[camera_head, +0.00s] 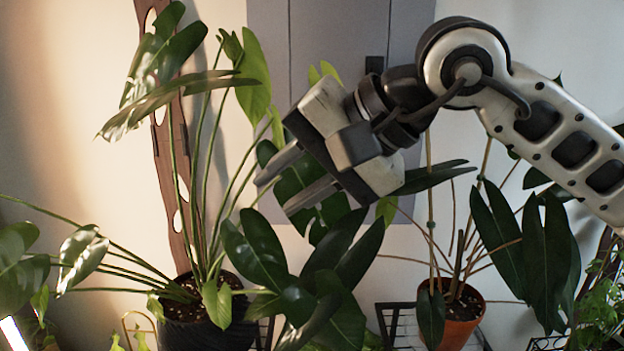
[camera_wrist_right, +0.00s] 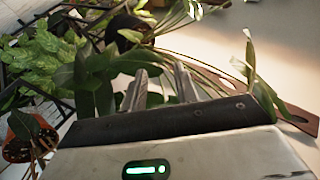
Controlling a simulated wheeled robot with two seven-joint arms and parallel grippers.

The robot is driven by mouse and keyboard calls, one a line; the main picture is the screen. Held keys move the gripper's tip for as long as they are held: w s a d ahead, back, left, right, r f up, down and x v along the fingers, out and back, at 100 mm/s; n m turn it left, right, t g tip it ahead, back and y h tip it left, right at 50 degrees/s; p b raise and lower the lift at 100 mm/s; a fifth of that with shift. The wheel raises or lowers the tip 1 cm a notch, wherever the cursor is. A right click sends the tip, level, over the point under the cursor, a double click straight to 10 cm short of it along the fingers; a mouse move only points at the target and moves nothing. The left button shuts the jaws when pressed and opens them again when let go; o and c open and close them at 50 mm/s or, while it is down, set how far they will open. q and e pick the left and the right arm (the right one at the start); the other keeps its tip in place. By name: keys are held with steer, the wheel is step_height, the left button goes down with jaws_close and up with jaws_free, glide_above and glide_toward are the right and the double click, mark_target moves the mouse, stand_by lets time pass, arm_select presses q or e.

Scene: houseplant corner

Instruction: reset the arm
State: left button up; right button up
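My right arm comes in from the right in the head view, with its grey and black gripper (camera_head: 277,190) pointing left and down. Its two metal fingers are apart, and I see nothing held between them. In the right wrist view, the fingers of the right gripper (camera_wrist_right: 160,78) also stand apart, with green leaves behind them. In the head view, the fingers overlap the foliage between two potted plants; I cannot tell whether they touch a leaf. My left gripper is out of view.
A large-leaved plant stands in a black pot (camera_head: 208,325) at the left, with a brown perforated board (camera_head: 172,150) behind it. An orange pot (camera_head: 450,312) with a tall plant stands at the right near wire racks (camera_head: 400,325). Leaves crowd the space below the gripper.

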steer(key=s+a+f+m+g+y, duration=0.3)
steer(key=s+a+m+g+y, duration=0.3)
steer(key=m+y, duration=0.45)
steer(key=w+d+f+n+t+h, duration=0.45)
steer(key=d+f+n+t, duration=0.5)
steer(key=n, duration=0.55)
steer(key=w+d+f+n+t+h, duration=0.4)
steer(key=d+f+n+t+h, duration=0.15)
steer(key=f+n+t, duration=0.75)
steer(key=s+d+f+m+g+h, duration=0.3)
steer(key=s+f, duration=0.5)
steer(key=f, duration=0.3)
steer(key=s+d+f+m+g+h, duration=0.3)
steer(key=s+d+f+m+g, duration=0.2)
steer(key=f+m, duration=0.5)
steer(key=s+f+g, duration=0.2)
steer(key=shift+s+h, duration=0.35)
steer(key=shift+s, duration=0.05)
